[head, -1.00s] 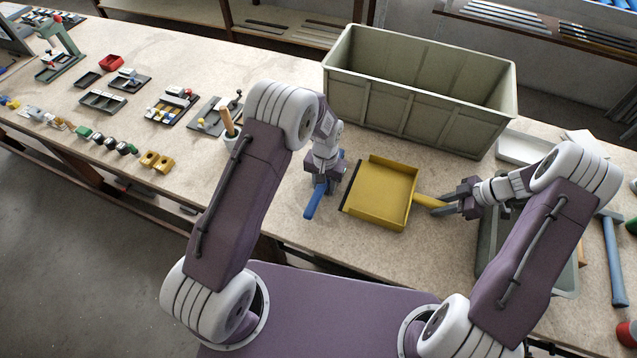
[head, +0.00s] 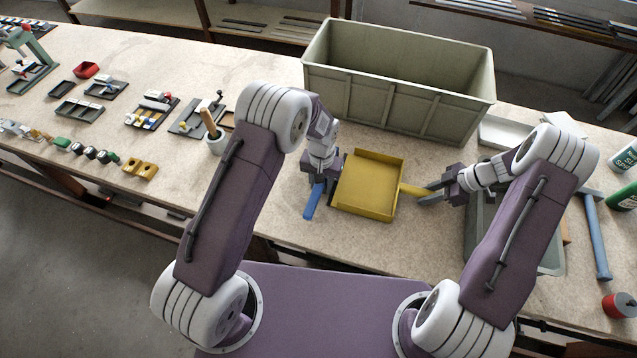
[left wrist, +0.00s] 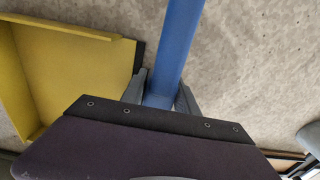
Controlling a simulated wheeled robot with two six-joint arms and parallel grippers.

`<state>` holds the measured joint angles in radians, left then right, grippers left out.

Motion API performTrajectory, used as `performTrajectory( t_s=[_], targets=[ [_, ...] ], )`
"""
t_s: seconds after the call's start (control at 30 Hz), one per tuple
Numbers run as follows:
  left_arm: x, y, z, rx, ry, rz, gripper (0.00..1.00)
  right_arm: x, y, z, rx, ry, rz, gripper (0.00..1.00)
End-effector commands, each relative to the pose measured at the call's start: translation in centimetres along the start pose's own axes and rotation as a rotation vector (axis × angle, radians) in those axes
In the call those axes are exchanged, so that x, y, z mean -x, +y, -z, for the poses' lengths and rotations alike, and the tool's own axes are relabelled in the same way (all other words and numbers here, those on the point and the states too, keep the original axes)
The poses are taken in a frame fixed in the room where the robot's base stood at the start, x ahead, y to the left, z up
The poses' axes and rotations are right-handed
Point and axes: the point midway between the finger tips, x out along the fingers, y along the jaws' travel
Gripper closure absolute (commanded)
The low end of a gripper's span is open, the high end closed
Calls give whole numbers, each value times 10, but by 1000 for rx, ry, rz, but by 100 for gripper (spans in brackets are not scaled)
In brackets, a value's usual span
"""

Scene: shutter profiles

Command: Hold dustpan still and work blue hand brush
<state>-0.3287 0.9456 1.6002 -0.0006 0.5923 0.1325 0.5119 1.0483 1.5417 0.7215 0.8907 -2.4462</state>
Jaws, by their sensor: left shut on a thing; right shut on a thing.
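The yellow dustpan (head: 370,182) lies on the bench in the middle of the head view, its open edge facing left and its handle (head: 412,190) pointing right. My right gripper (head: 430,193) is shut on that handle. The blue hand brush (head: 313,203) is just left of the dustpan. My left gripper (head: 324,183) is shut on it; the left wrist view shows the blue handle (left wrist: 178,45) between the two fingers (left wrist: 162,92). The dustpan (left wrist: 65,75) also shows there, close beside the left finger. The brush's bristles are hidden.
A large grey-green bin (head: 395,105) stands behind the dustpan. A smaller grey bin (head: 550,262) is under my right arm. A blue-handled tool (head: 597,240) and a red-topped can (head: 618,305) are at the right. Bare bench (head: 270,185) lies left of the brush.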

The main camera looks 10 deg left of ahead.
Motion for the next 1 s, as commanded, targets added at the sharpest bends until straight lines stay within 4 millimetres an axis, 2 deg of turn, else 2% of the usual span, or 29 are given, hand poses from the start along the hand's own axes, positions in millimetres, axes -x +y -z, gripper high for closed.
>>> performTrajectory(
  t_s=[0.1,0.57,1.0],
  targets=[
    [5,0,1,0,2,0,96,0,0,0,0,0,0,100],
    [58,0,1,0,3,0,96,0,0,0,0,0,0,100],
    [61,0,1,0,1,0,96,0,0,0,1,0,0,100]
  ],
)
